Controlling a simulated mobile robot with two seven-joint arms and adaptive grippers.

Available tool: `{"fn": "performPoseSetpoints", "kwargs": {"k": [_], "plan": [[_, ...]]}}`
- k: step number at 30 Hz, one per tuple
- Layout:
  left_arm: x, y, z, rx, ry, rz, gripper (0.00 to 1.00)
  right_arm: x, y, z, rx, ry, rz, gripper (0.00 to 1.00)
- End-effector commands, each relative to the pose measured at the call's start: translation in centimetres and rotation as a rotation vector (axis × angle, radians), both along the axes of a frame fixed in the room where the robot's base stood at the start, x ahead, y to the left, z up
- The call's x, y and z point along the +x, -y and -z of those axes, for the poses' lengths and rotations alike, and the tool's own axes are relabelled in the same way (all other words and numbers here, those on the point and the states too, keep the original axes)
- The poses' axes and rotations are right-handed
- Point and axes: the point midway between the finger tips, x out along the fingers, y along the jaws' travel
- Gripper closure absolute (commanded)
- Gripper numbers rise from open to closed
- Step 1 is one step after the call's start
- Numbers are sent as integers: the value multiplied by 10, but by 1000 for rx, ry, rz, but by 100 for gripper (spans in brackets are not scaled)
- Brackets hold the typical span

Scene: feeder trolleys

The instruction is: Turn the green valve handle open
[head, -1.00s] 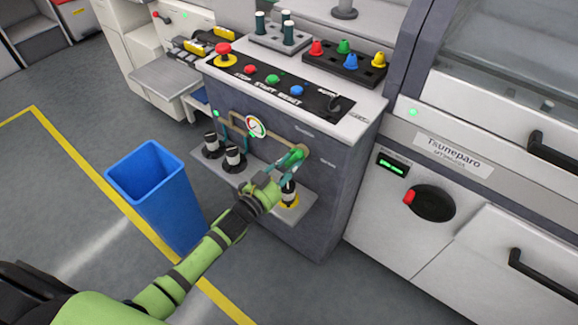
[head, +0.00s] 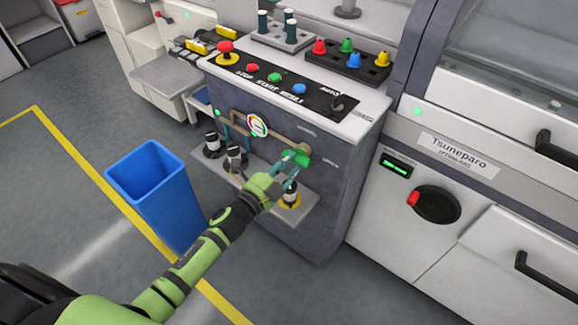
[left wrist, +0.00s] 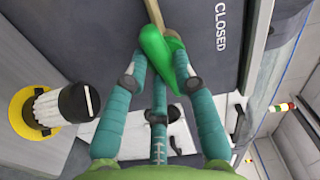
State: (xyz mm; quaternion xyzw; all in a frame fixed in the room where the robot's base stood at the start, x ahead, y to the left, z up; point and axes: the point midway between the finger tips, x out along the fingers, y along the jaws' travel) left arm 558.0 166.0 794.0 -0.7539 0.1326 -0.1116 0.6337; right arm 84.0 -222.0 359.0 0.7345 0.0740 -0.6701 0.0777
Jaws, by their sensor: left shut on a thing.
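The green valve handle (head: 299,155) sits on the pipe on the front of the grey cabinet. In the left wrist view it is the green lever (left wrist: 156,50), with the word CLOSED printed to its right. My left gripper (head: 283,166) comes in from the lower left and is shut on the handle's near end. In the left wrist view the teal fingers of my gripper (left wrist: 163,82) lie on both sides of that end, partly covering it. My right gripper is not in view.
A round gauge (head: 257,125) sits on the pipe left of the valve. A black-and-white knobbed part (head: 290,193) stands on the shelf (head: 310,213) just below my gripper. A blue bin (head: 155,190) stands on the floor at left. Coloured buttons line the cabinet top.

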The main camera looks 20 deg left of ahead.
Motion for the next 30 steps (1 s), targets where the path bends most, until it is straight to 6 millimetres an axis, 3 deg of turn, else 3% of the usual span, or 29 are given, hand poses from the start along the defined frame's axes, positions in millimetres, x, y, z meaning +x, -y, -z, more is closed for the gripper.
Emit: {"fn": "performPoseSetpoints", "kwargs": {"k": [11,28,29,30], "plan": [[0,-1,-1,153,57,1,100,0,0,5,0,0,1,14],[1,-1,-2,180,68,1,100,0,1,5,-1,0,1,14],[1,-1,-2,181,67,1,61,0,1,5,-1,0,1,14],[1,-1,-2,180,68,1,48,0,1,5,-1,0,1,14]]}}
